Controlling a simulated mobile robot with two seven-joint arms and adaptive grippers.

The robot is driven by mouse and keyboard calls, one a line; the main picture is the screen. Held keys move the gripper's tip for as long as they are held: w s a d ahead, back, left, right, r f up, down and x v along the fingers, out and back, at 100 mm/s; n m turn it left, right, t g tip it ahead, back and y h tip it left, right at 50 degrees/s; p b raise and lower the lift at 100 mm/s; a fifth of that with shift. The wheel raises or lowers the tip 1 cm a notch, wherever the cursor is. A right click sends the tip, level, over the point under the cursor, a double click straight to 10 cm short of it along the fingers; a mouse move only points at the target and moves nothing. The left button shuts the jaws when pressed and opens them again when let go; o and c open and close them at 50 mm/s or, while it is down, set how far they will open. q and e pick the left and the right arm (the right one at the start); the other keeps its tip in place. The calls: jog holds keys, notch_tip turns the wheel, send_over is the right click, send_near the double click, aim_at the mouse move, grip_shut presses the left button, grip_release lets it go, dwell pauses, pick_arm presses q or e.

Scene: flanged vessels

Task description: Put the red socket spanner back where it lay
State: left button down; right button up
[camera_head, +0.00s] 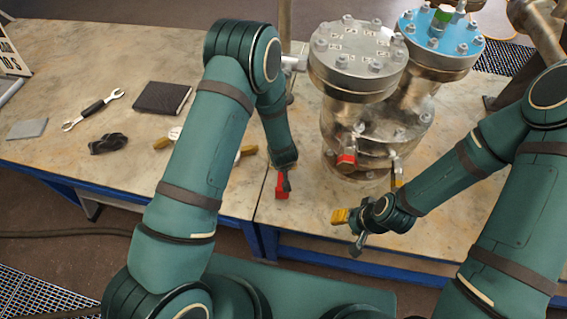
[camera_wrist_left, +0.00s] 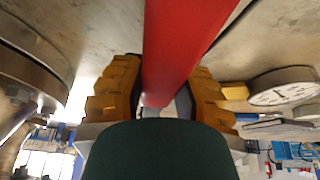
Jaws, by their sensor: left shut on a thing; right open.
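The red socket spanner (camera_head: 281,188) shows in the head view as a short red piece at the front of the table, left of the vessels. My left gripper (camera_head: 285,172) is over it, its fingers mostly hidden by the wrist. In the left wrist view the red spanner (camera_wrist_left: 180,45) runs as a thick bar between the two yellow-padded fingers of my left gripper (camera_wrist_left: 157,98), which is shut on it. Its far end is hidden. My right gripper (camera_head: 350,229) is open and empty near the table's front edge, below the vessels.
A flanged vessel with a grey lid (camera_head: 350,50) and a blue-lidded one (camera_head: 440,35) stand right of my left gripper. A red-handled valve (camera_head: 346,160) juts forward. A dial gauge (camera_wrist_left: 285,92) shows at wrist view right. A spanner (camera_head: 93,108) and black notebook (camera_head: 162,97) lie left.

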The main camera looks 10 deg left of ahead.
pick_arm(q)
jog(key=shift+f+b, duration=0.45)
jog(key=shift+f, duration=0.05)
jog(key=c, duration=0.7)
grip_release()
jog(key=v, duration=1.2)
jog(key=shift+r, duration=0.1)
jog(key=s+f+g+h, duration=0.1)
jog(key=s+f, duration=0.1)
jog(key=s, duration=0.2)
jog(key=s+f+g+h, duration=0.1)
jog(key=s+h, duration=0.1)
jog(key=s, duration=0.2)
jog(key=s+f+h, duration=0.1)
jog(key=s+f, duration=0.1)
jog(key=s, duration=0.2)
jog(key=shift+s+d+f+g, duration=0.2)
jog(key=shift+s+f+g, duration=0.15)
jog(key=shift+s+g, duration=0.05)
jog(key=shift+s+d+h, duration=0.2)
jog(key=shift+s+h, duration=0.05)
jog(key=shift+h, duration=0.15)
